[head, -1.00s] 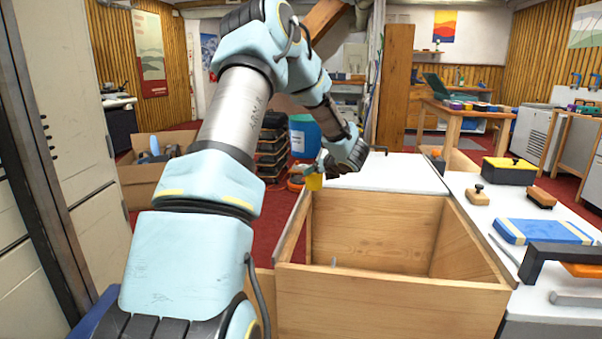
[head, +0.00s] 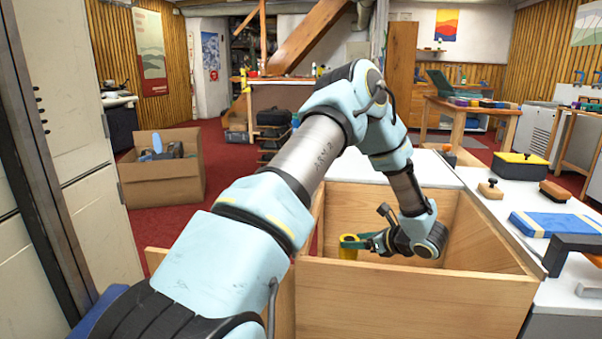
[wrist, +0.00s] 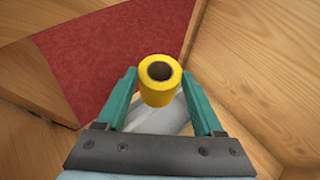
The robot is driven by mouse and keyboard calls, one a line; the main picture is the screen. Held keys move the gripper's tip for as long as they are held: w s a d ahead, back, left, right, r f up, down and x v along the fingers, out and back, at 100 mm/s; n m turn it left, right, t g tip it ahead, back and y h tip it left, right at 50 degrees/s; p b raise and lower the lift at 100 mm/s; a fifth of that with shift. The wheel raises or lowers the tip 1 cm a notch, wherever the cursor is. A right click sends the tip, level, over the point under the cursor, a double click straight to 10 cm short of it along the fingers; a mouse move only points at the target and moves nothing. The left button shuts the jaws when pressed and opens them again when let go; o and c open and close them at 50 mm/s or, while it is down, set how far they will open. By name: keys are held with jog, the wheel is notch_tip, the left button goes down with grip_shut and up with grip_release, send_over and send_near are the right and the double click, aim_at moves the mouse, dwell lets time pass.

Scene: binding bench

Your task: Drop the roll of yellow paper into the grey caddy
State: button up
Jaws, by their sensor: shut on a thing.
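The roll of yellow paper (head: 348,248) is held at the left inside part of a wooden box, below the level of its far rim. In the wrist view, the roll (wrist: 160,82) is between the teal fingers, its dark core facing the camera. My gripper (head: 352,241) is shut on it; it also shows in the wrist view (wrist: 160,78). I cannot make out the grey caddy for certain. A pale grey surface (wrist: 160,117) shows behind the roll in the wrist view, but I cannot tell what it is.
The open wooden box (head: 400,305) has walls close around my gripper. Red floor (wrist: 115,55) shows between wooden panels. A white worktop (head: 480,210) with a blue-and-yellow item (head: 550,226) lies right. A cardboard box (head: 160,185) stands on the floor at left.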

aim_at(356, 254)
notch_tip(356, 254, down, 5)
jog(key=shift+r+b, duration=0.1)
jog(key=shift+b, duration=1.05)
jog(key=o, duration=1.4)
notch_tip(356, 254, up, 10)
jog(key=shift+p, duration=0.45)
jog(key=shift+w, duration=0.1)
